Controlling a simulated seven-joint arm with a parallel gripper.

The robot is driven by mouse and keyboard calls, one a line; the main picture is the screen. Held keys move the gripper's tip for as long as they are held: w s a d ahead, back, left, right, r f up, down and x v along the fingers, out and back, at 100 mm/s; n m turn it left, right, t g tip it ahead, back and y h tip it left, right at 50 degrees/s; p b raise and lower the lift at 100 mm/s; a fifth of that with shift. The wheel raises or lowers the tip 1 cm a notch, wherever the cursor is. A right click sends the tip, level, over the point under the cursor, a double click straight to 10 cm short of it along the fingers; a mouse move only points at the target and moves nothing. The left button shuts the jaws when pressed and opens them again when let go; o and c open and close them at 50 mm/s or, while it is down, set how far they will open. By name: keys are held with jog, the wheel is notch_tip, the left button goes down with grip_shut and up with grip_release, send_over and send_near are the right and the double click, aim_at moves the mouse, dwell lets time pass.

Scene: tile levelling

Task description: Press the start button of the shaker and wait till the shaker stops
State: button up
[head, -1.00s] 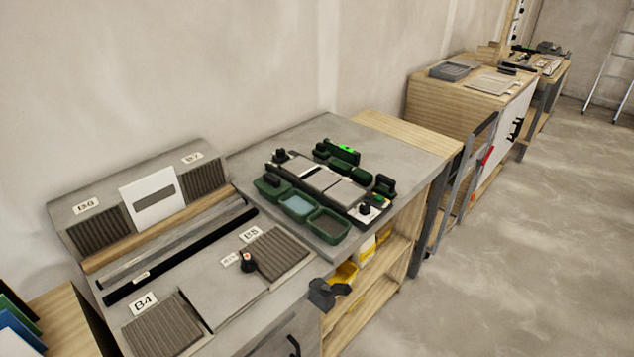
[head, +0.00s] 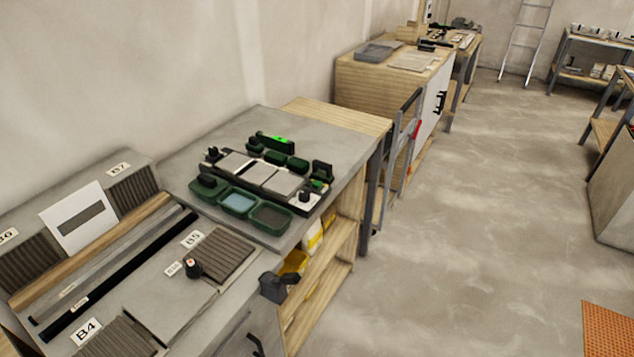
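No shaker can be told for certain. A low dark assembly with pale tiles (head: 259,173) lies on the grey bench top, with green-handled tools and trays around it. A small green spot, possibly a button, (head: 318,185) shows at its right end. Whether either is the start button cannot be told. A bright green patch (head: 279,139) shows on a dark bar behind the tiles. My gripper is not in view.
A dark grey block-like fixture (head: 274,286) juts from the near bench's front edge. Ribbed pads and a white card (head: 78,217) lie at left. A wooden cabinet (head: 372,91) stands farther back. The concrete floor (head: 470,200) at right is open, with an orange perforated mat (head: 608,332).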

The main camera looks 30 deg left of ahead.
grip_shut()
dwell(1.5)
